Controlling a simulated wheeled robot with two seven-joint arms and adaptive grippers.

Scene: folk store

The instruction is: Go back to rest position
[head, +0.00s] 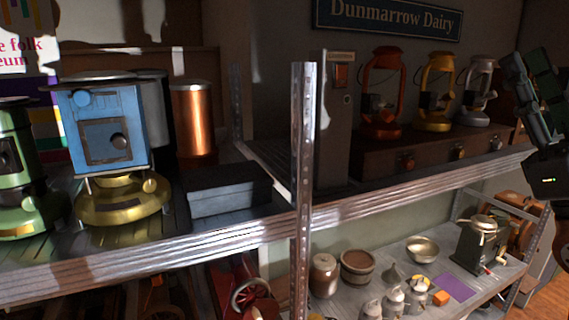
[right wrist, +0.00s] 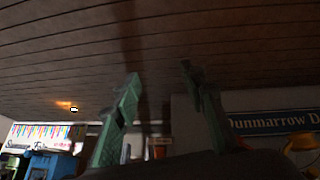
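My right gripper (head: 532,95) shows at the right edge of the head view, raised beside the shelf's right end. In the right wrist view its two green fingers (right wrist: 155,105) stand well apart with nothing between them, so it is open and empty. The wrist camera looks up toward the plank ceiling (right wrist: 120,50). My left gripper is not in either view.
A metal shelf (head: 170,250) holds a blue stove (head: 100,130), a green stove (head: 18,165), a dark box (head: 228,190) and a copper cylinder (head: 193,118). Lanterns (head: 436,92) stand at the back right. An upright post (head: 302,170) rises at the middle. A lower shelf holds jars and a bowl (head: 422,249).

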